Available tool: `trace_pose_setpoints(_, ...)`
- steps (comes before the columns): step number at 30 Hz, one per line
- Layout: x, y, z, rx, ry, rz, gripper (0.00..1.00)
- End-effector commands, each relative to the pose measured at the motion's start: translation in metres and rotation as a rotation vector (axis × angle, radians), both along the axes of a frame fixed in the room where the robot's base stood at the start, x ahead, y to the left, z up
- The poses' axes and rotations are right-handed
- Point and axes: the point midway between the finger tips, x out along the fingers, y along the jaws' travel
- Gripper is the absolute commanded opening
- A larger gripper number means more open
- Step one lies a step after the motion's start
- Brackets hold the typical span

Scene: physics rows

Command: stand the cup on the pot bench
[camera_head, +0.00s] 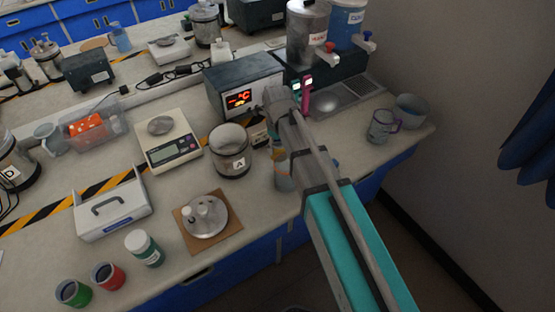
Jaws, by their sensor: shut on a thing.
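My gripper (279,156) points down near the front edge of the near bench, right of the steel pot marked A. It is shut on a greyish cup (284,182), partly hidden by my arm and fingers. I cannot tell whether the cup's base touches the bench. The near bench top (185,275) is pale and carries the pot A (230,152) and, at the far left, another pot marked D (14,170). No label names the pot bench.
A pot lid (206,216) lies on a brown board left of the gripper. A scale (168,140), a lit heater box (245,86) and two dispensers (306,30) stand behind. A clear mug (380,126) and a bucket (410,111) stand at right. Red (108,276) and green (74,293) cups stand front left.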

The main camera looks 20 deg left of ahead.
Motion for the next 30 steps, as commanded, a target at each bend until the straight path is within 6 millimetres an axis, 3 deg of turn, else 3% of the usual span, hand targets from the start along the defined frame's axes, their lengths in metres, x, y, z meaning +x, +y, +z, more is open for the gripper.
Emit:
trace_pose_setpoints(17,0.0,0.0,-0.007,0.0,0.0,-0.001,0.25)
trace_pose_setpoints(30,0.0,-0.001,-0.041,0.0,0.0,-0.001,0.25)
